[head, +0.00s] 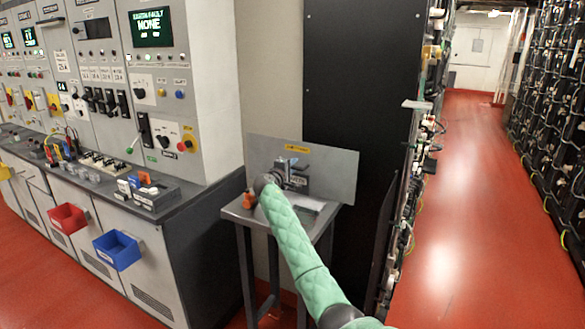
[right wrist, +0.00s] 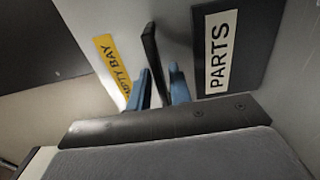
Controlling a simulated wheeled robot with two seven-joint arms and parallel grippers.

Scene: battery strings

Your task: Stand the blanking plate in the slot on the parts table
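The blanking plate (head: 336,172) is a wide grey sheet with a yellow label reading EMPTY BAY. It stands upright, slightly tilted in the picture, at the back of the small parts table (head: 240,214). Its label also shows in the right wrist view (right wrist: 112,70). A black bar, like a handle (right wrist: 150,48), lies between the blue fingers of my right gripper (right wrist: 160,88). A gap shows between the bar and the right finger, so the gripper looks open around it. The plate's lower edge and the slot are hidden. My left gripper is out of view.
A dark piece with a white PARTS sign (right wrist: 218,50) is close to the right finger. An orange item (head: 249,200) sits at the table's left edge. A control console (head: 140,190) stands left, a black cabinet (head: 345,80) behind. The red aisle (head: 465,200) is clear.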

